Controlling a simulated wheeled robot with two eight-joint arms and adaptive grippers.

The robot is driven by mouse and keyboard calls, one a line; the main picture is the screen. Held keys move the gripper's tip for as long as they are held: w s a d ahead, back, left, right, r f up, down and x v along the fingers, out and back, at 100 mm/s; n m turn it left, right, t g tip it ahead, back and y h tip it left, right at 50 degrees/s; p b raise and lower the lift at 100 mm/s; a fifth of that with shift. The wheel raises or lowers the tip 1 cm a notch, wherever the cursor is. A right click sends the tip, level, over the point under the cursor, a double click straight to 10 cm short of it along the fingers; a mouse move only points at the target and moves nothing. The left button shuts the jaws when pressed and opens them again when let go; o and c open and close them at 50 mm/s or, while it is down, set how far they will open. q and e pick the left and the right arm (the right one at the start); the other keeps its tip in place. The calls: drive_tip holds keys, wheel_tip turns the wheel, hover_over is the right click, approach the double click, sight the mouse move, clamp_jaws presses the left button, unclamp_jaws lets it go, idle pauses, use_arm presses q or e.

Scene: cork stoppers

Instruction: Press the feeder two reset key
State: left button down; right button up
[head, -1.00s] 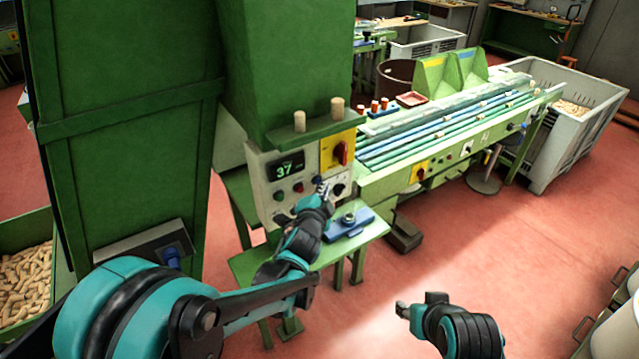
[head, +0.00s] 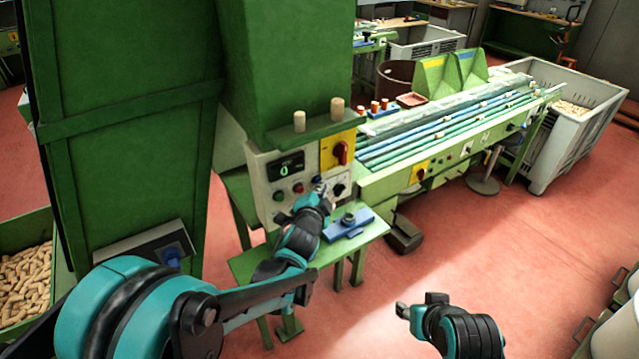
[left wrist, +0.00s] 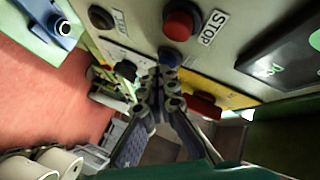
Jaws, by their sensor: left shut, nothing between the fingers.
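A pale control panel (head: 265,203) on the green machine carries a dark display (head: 286,166) that reads 0, with several coloured buttons below it. A blue key (head: 317,179) sits to the right of the red button (head: 298,187); it also shows in the left wrist view (left wrist: 170,57), below the red STOP button (left wrist: 180,22). My left gripper (head: 322,190) is shut and empty, its fingertips (left wrist: 164,78) right at the blue key. I cannot tell whether they touch it. No label naming feeder two is legible. My right gripper (head: 403,311) is low over the floor, away from the panel.
A yellow plate with a red rotary switch (head: 341,152) and a black knob (head: 340,189) are close beside my left gripper. A blue fixture (head: 348,228) stands on the green table below. A conveyor (head: 430,135) extends right. Open red floor lies in front.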

idle(0.4)
use_arm(q)
drive_tip(key=shift+s+d, duration=0.5)
drive_tip(key=shift+s, duration=0.15)
drive_tip(key=shift+s+d, duration=0.75)
drive_tip(key=shift+s, duration=0.3)
drive_tip(key=shift+s+d, duration=0.7)
drive_tip(key=shift+s, duration=0.3)
drive_tip(key=s+a+f+n+g+y+b, duration=0.25)
drive_tip(key=s+a+n, duration=0.2)
drive_tip(key=a, duration=0.25)
drive_tip(key=s+a+f+n+g+y+b, duration=0.1)
drive_tip(key=s+a+f+n+b, duration=0.2)
drive_tip(key=s+a, duration=0.35)
drive_tip(key=s+a+f+n+g+b, duration=0.2)
drive_tip(key=s+f, duration=0.2)
drive_tip(key=s, duration=0.3)
drive_tip(key=s+a+f+n+g+h+b, duration=0.1)
drive_tip(key=s+a+f+n+g+b, duration=0.1)
drive_tip(key=s+f, duration=0.3)
drive_tip(key=s+a+n, duration=0.1)
drive_tip(key=s, duration=0.2)
drive_tip(key=shift+n+g+b, duration=0.3)
drive_tip(key=shift+n+g, duration=0.05)
